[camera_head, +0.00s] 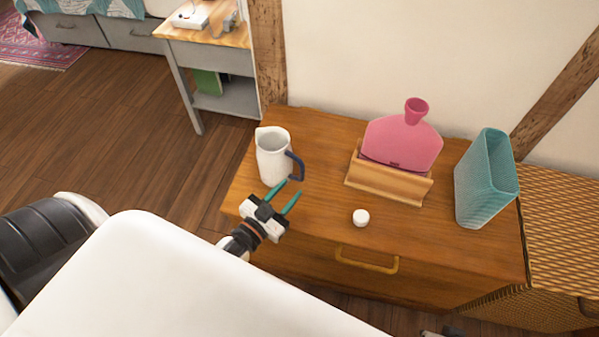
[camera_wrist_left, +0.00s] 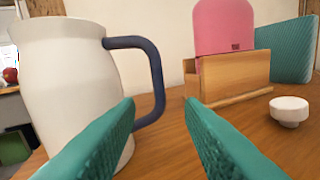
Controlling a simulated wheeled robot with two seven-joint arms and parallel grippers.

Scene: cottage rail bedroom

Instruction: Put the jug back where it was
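The white jug (camera_head: 271,158) with a dark blue handle stands upright on the left part of the wooden dresser top (camera_head: 318,197). It also fills the left of the left wrist view (camera_wrist_left: 62,85). My left gripper (camera_head: 286,193) has teal fingers and is just in front of the jug, near its handle. The fingers are apart with nothing visible between them. In the left wrist view the handle (camera_wrist_left: 157,80) lies ahead of the gap between the fingers, and the left finger overlaps the jug's lower body. My right gripper is not clearly in view.
A pink hot-water bottle (camera_head: 402,142) sits in a wooden holder (camera_head: 388,180). A small white knob-like object (camera_head: 360,217) stands in front of it. A teal ribbed vase (camera_head: 484,180) is at the right. A side table (camera_head: 215,62) stands behind left.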

